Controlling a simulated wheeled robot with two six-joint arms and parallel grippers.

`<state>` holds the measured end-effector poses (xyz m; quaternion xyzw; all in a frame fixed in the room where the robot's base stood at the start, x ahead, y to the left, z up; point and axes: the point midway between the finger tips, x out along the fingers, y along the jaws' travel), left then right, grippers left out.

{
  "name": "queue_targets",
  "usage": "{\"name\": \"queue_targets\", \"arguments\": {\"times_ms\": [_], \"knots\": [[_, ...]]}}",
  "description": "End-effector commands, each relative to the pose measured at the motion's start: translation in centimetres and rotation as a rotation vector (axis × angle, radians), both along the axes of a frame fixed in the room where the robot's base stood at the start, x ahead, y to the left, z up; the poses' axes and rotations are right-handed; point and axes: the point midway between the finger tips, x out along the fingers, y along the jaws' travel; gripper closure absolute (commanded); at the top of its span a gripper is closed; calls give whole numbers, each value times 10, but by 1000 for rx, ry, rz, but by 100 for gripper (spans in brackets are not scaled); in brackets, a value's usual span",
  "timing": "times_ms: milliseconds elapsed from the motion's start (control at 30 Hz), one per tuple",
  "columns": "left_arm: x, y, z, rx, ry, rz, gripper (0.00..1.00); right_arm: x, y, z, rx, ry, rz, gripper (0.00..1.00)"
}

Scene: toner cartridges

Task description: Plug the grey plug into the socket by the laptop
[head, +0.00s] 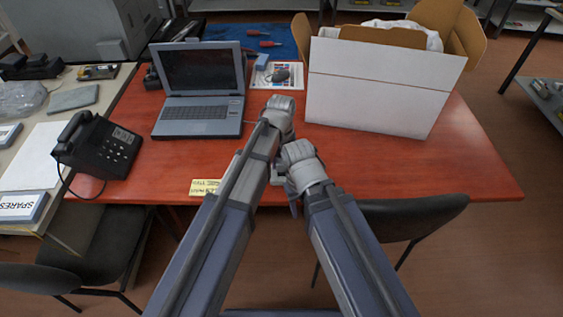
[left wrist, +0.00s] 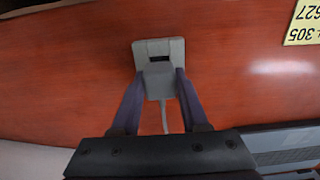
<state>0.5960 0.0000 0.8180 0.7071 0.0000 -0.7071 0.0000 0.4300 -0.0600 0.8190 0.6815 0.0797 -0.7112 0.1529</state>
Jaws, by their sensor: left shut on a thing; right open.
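The grey plug (left wrist: 158,82) is between the two dark fingers of my left gripper (left wrist: 163,76), with its pale cable running back below it. The grey socket (left wrist: 143,50) is a square plate on the red table. The plug overlaps its lower part, and a dark recess shows just beyond the plug. I cannot tell whether the plug touches or enters it. In the head view my left gripper (head: 277,118) hides plug and socket. The laptop (head: 200,90) stands open to the left; its edge shows in the left wrist view (left wrist: 285,150). My right gripper (head: 287,188) is open, partly hidden.
A large white box (head: 380,88) with open flaps stands right of my left gripper. A black phone (head: 98,147) is on the left. A yellow label (head: 204,187) lies at the table's front edge. The red table (head: 450,165) is clear at the front right.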

Motion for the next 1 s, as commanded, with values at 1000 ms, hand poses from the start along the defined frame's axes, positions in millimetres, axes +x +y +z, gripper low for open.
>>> {"name": "queue_targets", "arguments": {"times_ms": [1000], "knots": [[0,0,-10,0,0,0,100,0,0,-10,0,0,0,50]]}}
